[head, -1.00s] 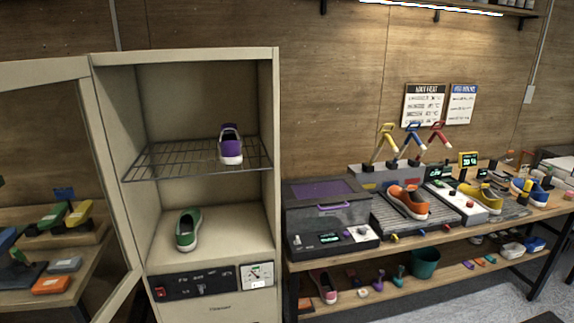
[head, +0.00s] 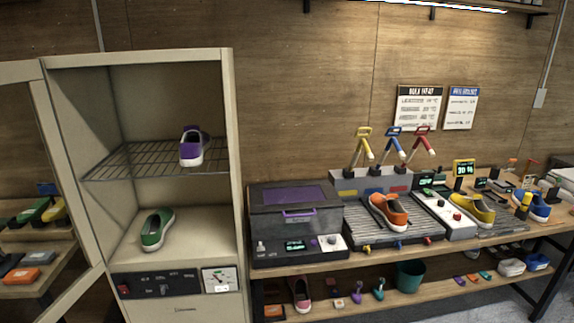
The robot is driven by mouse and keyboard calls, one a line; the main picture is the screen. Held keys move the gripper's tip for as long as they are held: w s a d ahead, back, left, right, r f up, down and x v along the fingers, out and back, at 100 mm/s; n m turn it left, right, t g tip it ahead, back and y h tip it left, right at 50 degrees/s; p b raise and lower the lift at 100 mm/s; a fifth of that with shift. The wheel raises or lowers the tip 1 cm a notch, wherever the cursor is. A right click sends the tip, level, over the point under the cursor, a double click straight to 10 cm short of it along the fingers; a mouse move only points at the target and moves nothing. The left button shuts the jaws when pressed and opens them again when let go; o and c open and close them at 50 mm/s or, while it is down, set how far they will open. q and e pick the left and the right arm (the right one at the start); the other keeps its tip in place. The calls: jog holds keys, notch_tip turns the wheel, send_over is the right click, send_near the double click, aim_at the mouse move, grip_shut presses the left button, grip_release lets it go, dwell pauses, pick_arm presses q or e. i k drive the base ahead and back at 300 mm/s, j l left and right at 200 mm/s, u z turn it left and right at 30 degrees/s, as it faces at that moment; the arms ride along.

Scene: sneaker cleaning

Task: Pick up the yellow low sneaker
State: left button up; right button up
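The yellow low sneaker (head: 473,209) lies on the right part of the workbench, on a dark ribbed mat (head: 490,229). A white control box (head: 444,214) with a red button is just left of it, and a blue sneaker (head: 532,205) is to its right. An orange sneaker (head: 389,211) sits further left on another ribbed tray. Neither of my grippers shows in the head view.
A cabinet with its door open (head: 75,170) stands at left, holding a purple sneaker (head: 192,146) on a wire rack and a green sneaker (head: 157,229) below. A lidded grey box (head: 296,222) is on the bench. A lower shelf holds a teal bucket (head: 409,276), a pink shoe (head: 302,294) and small tools.

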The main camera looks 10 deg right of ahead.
aim_at(475, 208)
jog(key=k+l+u, duration=0.1)
jog(key=l+u, duration=0.15)
jog(key=l, duration=0.8)
jog(key=l+u, duration=0.25)
jog(key=l, duration=1.35)
jog(key=i+l, duration=0.1)
jog(key=l, duration=0.45)
